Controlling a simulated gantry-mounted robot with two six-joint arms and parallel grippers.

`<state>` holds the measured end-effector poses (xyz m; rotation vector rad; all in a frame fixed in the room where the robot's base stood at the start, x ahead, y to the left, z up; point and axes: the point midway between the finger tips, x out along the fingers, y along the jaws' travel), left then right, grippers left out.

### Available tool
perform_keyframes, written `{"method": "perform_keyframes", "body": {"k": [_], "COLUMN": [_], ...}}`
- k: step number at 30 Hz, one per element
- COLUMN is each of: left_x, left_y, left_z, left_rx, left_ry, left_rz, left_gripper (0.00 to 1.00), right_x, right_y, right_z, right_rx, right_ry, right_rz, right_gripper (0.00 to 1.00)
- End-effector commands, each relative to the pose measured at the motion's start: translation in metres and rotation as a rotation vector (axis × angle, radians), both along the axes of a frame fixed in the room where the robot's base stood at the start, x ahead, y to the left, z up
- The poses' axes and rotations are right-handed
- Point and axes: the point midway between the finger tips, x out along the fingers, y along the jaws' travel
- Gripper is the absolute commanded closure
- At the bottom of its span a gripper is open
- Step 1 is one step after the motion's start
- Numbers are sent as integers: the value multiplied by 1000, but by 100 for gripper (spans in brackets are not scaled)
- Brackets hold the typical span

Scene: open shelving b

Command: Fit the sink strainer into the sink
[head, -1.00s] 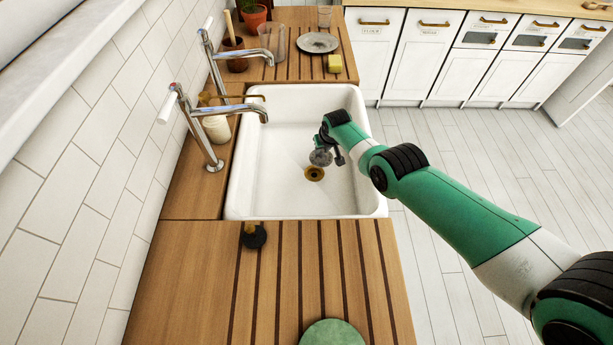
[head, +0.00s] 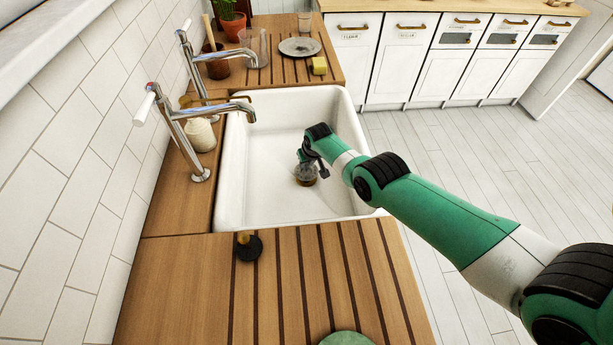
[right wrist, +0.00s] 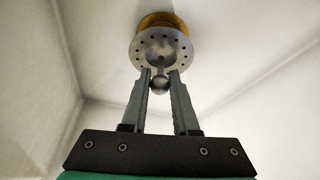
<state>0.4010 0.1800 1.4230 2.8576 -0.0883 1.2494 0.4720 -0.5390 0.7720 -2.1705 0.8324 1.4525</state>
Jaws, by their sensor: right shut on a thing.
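The sink strainer (right wrist: 163,50) is a grey metal disc with small holes and a round knob. My right gripper (right wrist: 160,84) is shut on its knob in the right wrist view. The brass drain (right wrist: 160,19) shows behind the strainer's far edge, partly covered by it. In the head view, my right gripper (head: 306,158) is low inside the white sink (head: 265,195), with the strainer (head: 305,172) directly over the drain. I cannot tell whether the strainer touches the drain or is seated in it. My left gripper is not in view.
A black plug-like item (head: 250,249) lies on the near wooden worktop (head: 180,290). The sink floor around the drain is clear.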

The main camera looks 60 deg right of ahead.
Motion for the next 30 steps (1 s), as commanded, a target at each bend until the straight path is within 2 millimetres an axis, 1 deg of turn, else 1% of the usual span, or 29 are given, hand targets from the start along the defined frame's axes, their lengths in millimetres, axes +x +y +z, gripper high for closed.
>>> {"method": "perform_keyframes", "body": {"k": [2,6,9,11,16,17,21,22,30], "left_x": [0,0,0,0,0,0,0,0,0], "left_y": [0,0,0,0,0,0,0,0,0], "left_z": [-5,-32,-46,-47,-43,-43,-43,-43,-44], "left_rx": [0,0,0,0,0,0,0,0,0], "left_ry": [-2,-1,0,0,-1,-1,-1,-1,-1], "left_rz": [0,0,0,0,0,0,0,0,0], "left_gripper": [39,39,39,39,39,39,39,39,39], "right_x": [0,0,0,0,-1,-1,-1,0,0], "right_y": [0,0,0,0,0,1,0,0,0], "right_z": [-5,-32,-46,-47,-44,-45,-44,-44,-44], "right_rx": [-1,-1,-1,-1,1,1,1,1,0], "right_ry": [-1,-1,-1,-1,1,1,1,1,0], "right_rz": [0,0,0,0,0,0,0,0,0], "right_gripper": [100,100,100,100,100,70,45,42,42]}}
